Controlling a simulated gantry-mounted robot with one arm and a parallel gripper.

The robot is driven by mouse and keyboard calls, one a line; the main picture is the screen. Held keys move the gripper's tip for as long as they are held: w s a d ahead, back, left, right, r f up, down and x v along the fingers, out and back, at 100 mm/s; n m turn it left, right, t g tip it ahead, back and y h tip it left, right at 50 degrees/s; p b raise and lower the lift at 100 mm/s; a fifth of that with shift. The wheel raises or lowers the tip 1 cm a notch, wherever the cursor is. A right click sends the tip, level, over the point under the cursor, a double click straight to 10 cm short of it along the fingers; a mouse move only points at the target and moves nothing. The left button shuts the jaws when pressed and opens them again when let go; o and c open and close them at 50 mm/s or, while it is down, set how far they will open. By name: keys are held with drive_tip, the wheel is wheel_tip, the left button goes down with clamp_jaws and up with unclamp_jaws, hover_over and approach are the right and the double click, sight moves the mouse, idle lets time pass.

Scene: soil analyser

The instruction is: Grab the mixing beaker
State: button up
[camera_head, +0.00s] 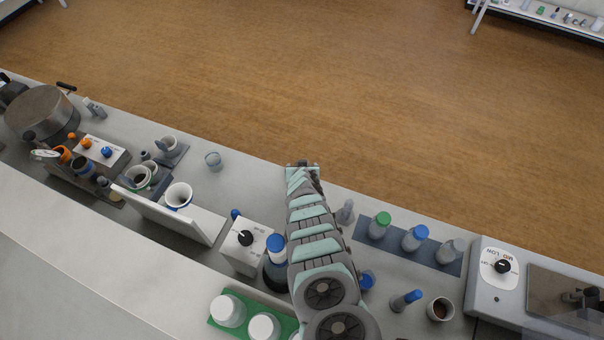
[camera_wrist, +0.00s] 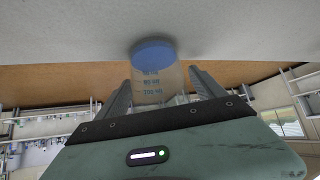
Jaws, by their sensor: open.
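The mixing beaker appears to be the clear beaker (camera_wrist: 152,84) with blue markings and a blue base in the wrist view. That view is upside down, so its base meets the bench at the top. My gripper (camera_wrist: 160,76) is open, with one finger on each side of the beaker in the picture. No contact shows, and I cannot tell how far ahead the beaker is. The gripper body hides its rim end. In the head view a small clear beaker (camera_head: 213,161) stands alone near the bench's far edge, left of my arm's end; my fingers cannot be made out there.
Right of my arm, a dark rack (camera_head: 447,258) holds several bottles. A white dial box (camera_head: 245,247) and a blue-capped bottle (camera_head: 277,247) stand left of my arm. A balance-like device (camera_head: 182,215) bears a white cup. The bench between the small beaker and my arm looks clear.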

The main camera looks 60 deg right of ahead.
drive_tip(key=shift+c, duration=0.6)
drive_tip(key=c, duration=1.4)
drive_tip(key=shift+c, duration=0.2)
